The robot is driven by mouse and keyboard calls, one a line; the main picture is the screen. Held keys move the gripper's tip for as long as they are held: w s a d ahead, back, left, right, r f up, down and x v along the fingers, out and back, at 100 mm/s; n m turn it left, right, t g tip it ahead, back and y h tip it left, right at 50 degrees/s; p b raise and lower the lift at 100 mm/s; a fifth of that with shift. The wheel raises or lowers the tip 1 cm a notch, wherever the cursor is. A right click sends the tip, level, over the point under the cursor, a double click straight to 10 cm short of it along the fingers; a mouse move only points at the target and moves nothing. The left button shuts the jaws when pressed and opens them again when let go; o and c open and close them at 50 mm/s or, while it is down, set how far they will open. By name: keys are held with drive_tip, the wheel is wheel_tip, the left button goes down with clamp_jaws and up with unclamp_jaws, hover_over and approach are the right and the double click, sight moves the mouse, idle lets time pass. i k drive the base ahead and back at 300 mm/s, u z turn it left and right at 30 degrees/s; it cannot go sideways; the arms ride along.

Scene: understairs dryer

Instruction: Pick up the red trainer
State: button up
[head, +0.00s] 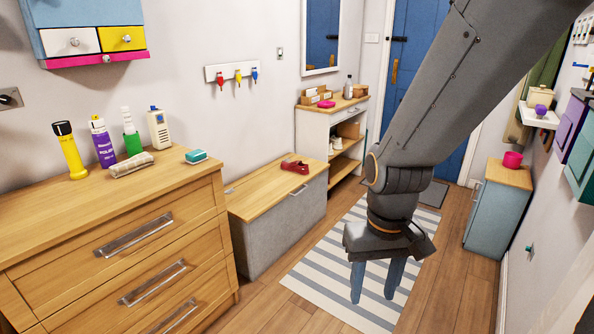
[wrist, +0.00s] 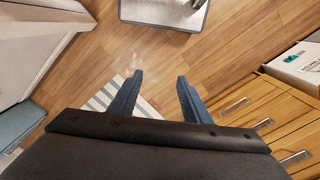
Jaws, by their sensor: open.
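My gripper (head: 374,298) hangs pointing down over the striped rug, to the right of the bench and nearer the camera. Its two blue fingers are apart with nothing between them. In the wrist view the open fingers (wrist: 158,84) show above the wooden floor and rug. I do not see the red trainer in the wrist view.
A wooden chest of drawers (head: 130,240) stands at the left, with a torch, bottles and a cloth on top. A white shelf unit (head: 313,131) stands behind the bench. A blue-grey cabinet (head: 497,215) with a pink mug (head: 512,159) is at the right. The striped rug (head: 325,270) is clear.

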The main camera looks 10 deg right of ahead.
sight(297, 166)
drive_tip(key=z, duration=0.35)
drive_tip(key=i, duration=1.6)
drive_tip(key=u, duration=0.15)
drive_tip(key=i, duration=2)
drive_tip(key=u, duration=0.65)
